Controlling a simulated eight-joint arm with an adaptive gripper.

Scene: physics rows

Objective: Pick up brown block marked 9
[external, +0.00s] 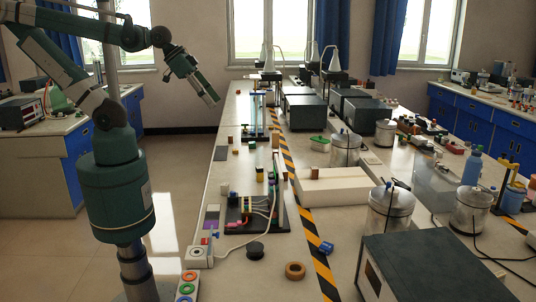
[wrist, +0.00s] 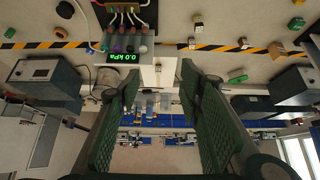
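My gripper (external: 208,98) hangs in the air at the upper left of the external view, left of the long bench and well above it. In the wrist view its two dark green fingers stand apart, with an empty gap (wrist: 158,80). Small brownish blocks also show in the wrist view, at the top (wrist: 198,20) and by the striped tape (wrist: 243,42). No 9 is legible on any block.
The bench (external: 225,180) carries yellow-black tape (external: 309,240), a wired device (external: 248,210), a white box (external: 335,187), metal pots (external: 390,210) and dark boxes (external: 305,112). A large dark box (external: 435,270) stands at the front right. Open floor lies left of the bench.

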